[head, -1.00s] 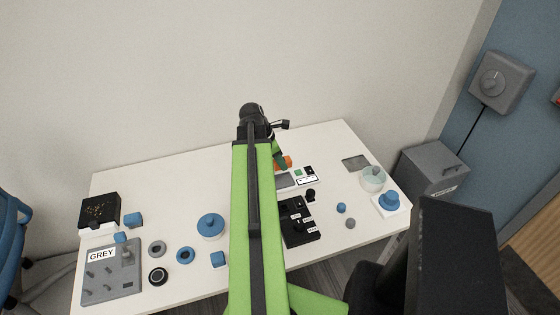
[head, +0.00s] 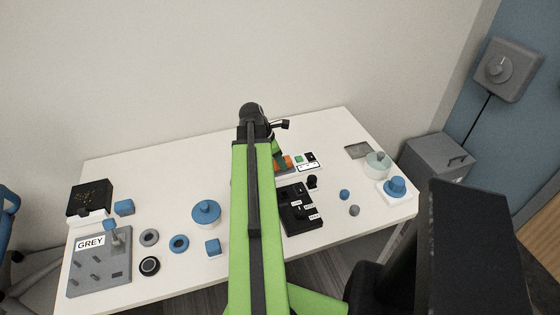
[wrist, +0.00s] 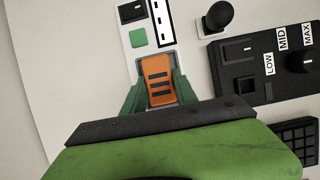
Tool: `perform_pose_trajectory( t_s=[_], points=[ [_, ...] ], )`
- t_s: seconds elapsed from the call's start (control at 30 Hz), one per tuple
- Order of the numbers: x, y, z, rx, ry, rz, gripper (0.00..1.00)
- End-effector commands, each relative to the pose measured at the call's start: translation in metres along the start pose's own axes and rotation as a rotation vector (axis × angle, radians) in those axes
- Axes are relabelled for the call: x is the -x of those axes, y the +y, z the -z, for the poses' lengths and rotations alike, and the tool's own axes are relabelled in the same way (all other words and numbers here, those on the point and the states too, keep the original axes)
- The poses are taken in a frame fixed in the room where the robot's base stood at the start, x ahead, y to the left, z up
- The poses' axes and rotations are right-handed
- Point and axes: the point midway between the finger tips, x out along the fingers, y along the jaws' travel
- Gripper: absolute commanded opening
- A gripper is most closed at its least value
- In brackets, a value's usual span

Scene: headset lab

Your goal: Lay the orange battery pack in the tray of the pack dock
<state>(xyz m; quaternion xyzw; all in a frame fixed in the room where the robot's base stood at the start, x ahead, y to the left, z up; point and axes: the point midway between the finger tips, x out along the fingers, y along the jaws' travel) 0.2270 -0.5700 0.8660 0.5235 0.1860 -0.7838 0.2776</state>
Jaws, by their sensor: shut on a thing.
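The orange battery pack (wrist: 157,82) shows in the wrist view between the two green fingers of my gripper (wrist: 159,92). The fingers are shut on its sides. The pack dock (wrist: 143,32) is a white panel with a green square, a black switch and a label strip. The pack lies over the dock's grey tray, whose edge shows around it; I cannot tell whether it rests on the tray floor. In the head view my arm hides much of the pack (head: 288,161), and the dock (head: 305,168) shows just right of the arm.
A black control box (head: 300,209) with LOW, MID and MAX labels stands close to the dock, with a black knob (wrist: 218,15) beside it. Blue and grey parts and a GREY-labelled board (head: 100,268) lie at left. A pale pot (head: 377,164) stands at right.

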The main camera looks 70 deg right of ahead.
Motion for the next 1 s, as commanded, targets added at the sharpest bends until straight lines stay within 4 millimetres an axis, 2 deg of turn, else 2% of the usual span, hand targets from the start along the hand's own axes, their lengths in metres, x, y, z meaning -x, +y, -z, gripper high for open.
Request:
perform_pose_trajectory(
  t_s=[0.03, 0.2, 0.47, 0.57, 0.67, 1.0],
  points=[
    [0.0, 0.0, 0.0, 0.0, 0.0, 0.0, 0.38],
    [0.0, 0.0, 0.0, 0.0, 0.0, 0.0, 0.6],
    [0.0, 0.0, 0.0, 0.0, 0.0, 0.0, 0.6],
    [0.007, 0.0, -0.001, 0.001, 0.0, 0.0, 0.6],
    [0.025, 0.0, -0.003, 0.001, 0.0, -0.001, 0.6],
    [0.111, -0.001, -0.005, 0.002, 0.0, -0.001, 0.6]
  ],
)
